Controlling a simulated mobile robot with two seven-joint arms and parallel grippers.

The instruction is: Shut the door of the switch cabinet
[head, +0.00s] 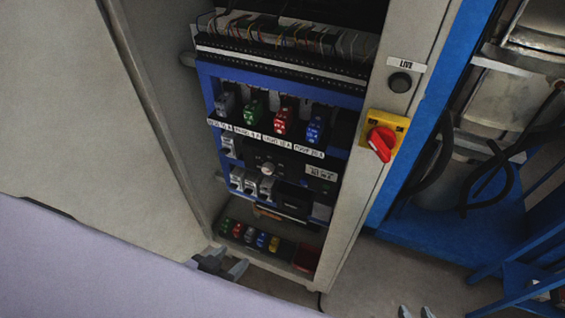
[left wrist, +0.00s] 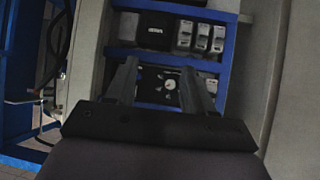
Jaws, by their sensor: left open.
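The switch cabinet (head: 404,36) stands open in the head view, with its blue-framed inside in plain sight. Its door appears to be the large pale grey panel (head: 65,100) on the left, swung wide open. My left gripper (head: 224,268) is open and empty, low at the cabinet's lower left corner, near the door's lower edge. In the left wrist view its two fingers (left wrist: 163,85) stand apart in front of the cabinet's inside, with nothing between them. I cannot tell whether it touches the door. Only the fingertips of my right gripper (head: 415,312) show at the bottom edge, apart and empty.
A red rotary switch (head: 381,143) on a yellow plate sticks out from the cabinet's right front frame, below a black button (head: 400,82) labelled LIVE. Coloured plugs (head: 282,122) and breakers fill the inside. Blue framing and black hoses (head: 490,175) stand at the right. Some floor (head: 385,265) is clear.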

